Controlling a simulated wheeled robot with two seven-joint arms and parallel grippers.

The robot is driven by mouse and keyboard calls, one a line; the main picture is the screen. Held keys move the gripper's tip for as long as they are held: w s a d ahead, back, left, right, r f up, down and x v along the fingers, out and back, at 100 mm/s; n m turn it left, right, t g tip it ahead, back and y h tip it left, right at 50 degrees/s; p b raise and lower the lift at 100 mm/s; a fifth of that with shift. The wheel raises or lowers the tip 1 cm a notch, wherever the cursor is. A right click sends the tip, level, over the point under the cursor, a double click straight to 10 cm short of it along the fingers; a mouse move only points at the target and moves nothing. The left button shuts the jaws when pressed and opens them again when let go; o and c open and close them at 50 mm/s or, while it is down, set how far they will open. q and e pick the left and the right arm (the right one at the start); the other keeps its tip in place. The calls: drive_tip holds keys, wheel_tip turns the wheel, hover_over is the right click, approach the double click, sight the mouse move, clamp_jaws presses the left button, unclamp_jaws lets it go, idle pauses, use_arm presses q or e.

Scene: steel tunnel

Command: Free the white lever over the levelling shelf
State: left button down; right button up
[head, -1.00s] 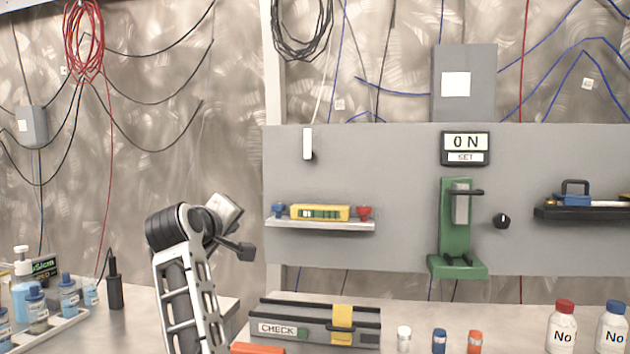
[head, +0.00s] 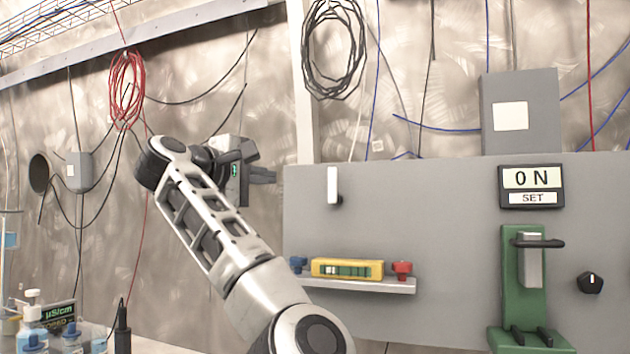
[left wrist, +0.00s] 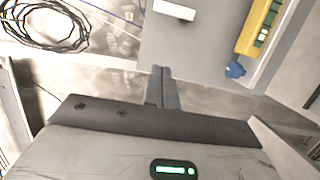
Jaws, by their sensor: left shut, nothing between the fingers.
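The white lever (head: 333,185) hangs upright on the grey panel, with a dark knob at its lower end. It also shows at the top of the left wrist view (left wrist: 174,10). The levelling shelf (head: 350,285) is below it, carrying a yellow spirit level (head: 347,268) between a blue knob (head: 298,263) and a red knob (head: 402,270). My left gripper (head: 272,176) is shut and empty, left of the lever in the head view and apart from it. Its closed fingers (left wrist: 162,88) point toward the panel in the left wrist view. My right gripper is not in view.
A green stand (head: 525,285) and an ON/SET display (head: 532,187) are on the panel at right. A black cable coil (head: 336,50) hangs above the panel, and a red coil (head: 126,90) hangs at left. Bottles (head: 33,322) stand at lower left.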

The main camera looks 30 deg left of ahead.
sight(335, 187)
use_arm(q)
drive_tip(key=w+d+p, duration=0.2)
drive_tip(key=w+d, duration=0.2)
drive_tip(key=w, duration=0.6)
drive_tip(key=shift+w, duration=0.25)
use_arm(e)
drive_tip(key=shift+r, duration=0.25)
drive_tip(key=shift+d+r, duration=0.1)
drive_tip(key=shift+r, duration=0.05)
